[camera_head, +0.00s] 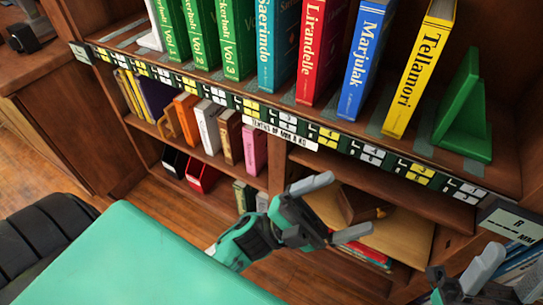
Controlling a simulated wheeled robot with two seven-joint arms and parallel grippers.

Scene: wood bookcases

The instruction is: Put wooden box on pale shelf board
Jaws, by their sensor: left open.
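The wooden box (357,205), small and brown, is in the right-hand lower bay of the bookcase. It appears to rest on the pale shelf board (408,236), a light wood panel. My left gripper (338,208) is open in front of this bay, with its two grey fingers spread and pointing toward the box. The fingers partly cover the box's near side, and I cannot tell whether they touch it. My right gripper (463,270) shows at the lower right, cut off by the frame edge; its fingers look apart, with nothing between them.
Tall books, such as a red one (318,50), and a green bookend (466,115) stand on the upper shelf. Smaller books (208,125) and a red bin (203,176) fill the left bay. A dark chair (45,240) stands at the lower left. Wood floor shows below the bookcase.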

